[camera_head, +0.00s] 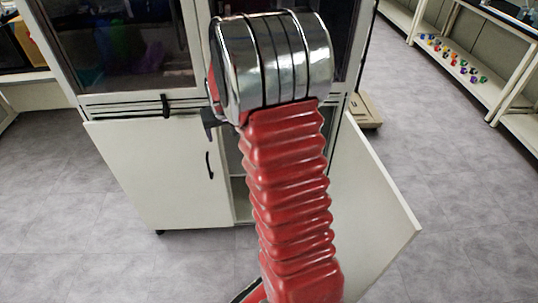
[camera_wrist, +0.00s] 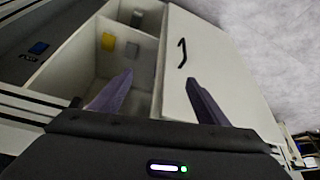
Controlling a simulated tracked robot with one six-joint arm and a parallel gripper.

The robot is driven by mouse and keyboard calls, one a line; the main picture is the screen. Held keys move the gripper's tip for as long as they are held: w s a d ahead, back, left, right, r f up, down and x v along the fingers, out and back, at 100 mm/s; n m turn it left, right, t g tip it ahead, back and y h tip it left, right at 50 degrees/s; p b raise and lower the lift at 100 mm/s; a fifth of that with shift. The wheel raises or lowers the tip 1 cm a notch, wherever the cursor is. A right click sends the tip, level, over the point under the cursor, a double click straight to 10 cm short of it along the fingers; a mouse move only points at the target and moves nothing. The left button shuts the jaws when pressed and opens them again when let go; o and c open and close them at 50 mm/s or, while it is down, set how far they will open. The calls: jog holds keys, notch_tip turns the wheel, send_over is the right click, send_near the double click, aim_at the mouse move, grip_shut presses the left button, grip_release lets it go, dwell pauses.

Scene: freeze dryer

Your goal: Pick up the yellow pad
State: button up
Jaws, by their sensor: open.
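The yellow pad (camera_wrist: 108,41) is a small yellow block inside the open cabinet (camera_wrist: 72,68), in the upper left of the wrist view. It is on a pale inner surface of the compartment. My gripper (camera_wrist: 160,77) is open and empty, its two dark purple fingers spread apart. The left finger overlaps the cabinet opening and the right one overlaps a white door. The pad is beyond the fingertips, up and to the left, and apart from them. In the head view my red arm covers much of the cabinet opening, and the pad is not visible there.
Grey floor (camera_head: 450,190) is clear at right.

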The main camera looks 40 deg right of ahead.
jog(key=s+d+f+m, duration=0.1)
jog(key=d+f, duration=0.6)
jog(key=f, duration=0.4)
jog(key=s+d+f+m, duration=0.1)
jog(key=d+f, duration=0.6)
jog(key=f, duration=0.4)
jog(key=s+d+f+m+g, duration=0.1)
jog(key=d+f, duration=0.6)
jog(key=f, duration=0.5)
jog(key=shift+d+h, duration=0.15)
jog(key=shift+h, duration=0.25)
jog(key=shift+w+d, duration=0.1)
jog(key=shift+w, duration=0.05)
jog(key=shift+w+d, duration=1.9)
jog(key=shift+w, duration=0.2)
jog(key=shift+w+d, duration=1.9)
jog(key=shift+w, duration=0.2)
jog(key=shift+w, duration=0.1)
jog(key=shift+x, duration=2.55)
jog(key=shift+d, duration=0.1)
jog(key=shift+c, duration=0.6)
